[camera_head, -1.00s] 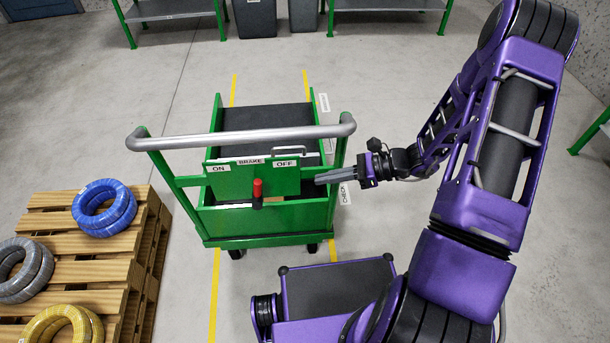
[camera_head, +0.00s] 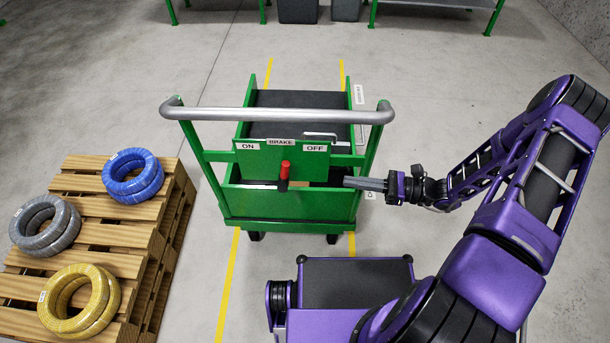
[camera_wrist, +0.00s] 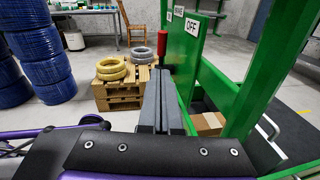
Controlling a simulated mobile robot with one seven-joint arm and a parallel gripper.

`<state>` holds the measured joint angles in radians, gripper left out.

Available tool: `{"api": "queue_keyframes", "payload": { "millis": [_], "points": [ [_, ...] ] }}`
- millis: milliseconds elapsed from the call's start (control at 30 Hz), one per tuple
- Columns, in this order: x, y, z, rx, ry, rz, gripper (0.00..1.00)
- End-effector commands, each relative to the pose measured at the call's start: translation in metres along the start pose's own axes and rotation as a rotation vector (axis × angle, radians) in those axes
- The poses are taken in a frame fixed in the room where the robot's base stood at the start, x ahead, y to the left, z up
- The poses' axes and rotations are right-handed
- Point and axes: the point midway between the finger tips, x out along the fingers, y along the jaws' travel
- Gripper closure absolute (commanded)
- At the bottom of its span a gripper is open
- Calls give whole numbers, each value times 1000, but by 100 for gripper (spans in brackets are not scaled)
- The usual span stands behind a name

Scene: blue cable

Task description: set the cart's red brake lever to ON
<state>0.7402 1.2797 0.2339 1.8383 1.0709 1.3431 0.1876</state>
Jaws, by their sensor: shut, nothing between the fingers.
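The green cart (camera_head: 290,206) stands ahead of me with a grey push handle across its top. Its brake panel carries the labels ON at left, BRAKE in the middle and OFF at right. The red brake lever (camera_head: 285,169) stands roughly upright in front of the panel, slightly right of its middle. The red lever grip also shows in the wrist view (camera_wrist: 163,50), just beyond the fingers. My gripper (camera_head: 348,182) is shut and empty, to the right of the lever and apart from it in the head view, with its fingers pointing left. The gripper also fills the middle of the wrist view (camera_wrist: 161,82).
A wooden pallet (camera_head: 110,236) with blue, grey and yellow cable coils stands at the left. A cardboard box (camera_wrist: 208,123) lies inside the cart. The cart's right post and handle are close to my gripper. Bare floor lies between pallet and cart.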

Motion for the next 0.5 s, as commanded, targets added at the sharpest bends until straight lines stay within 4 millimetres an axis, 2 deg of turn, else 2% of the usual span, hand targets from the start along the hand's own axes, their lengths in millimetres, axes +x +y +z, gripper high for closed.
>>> {"api": "queue_keyframes", "payload": {
  "millis": [33,167,500],
  "points": [
    [1,0,-10,-3,-42,-7,100],
    [1,1,-20,-17,-124,-22,100],
    [1,2,-24,-30,-177,-32,100]
  ]
}}
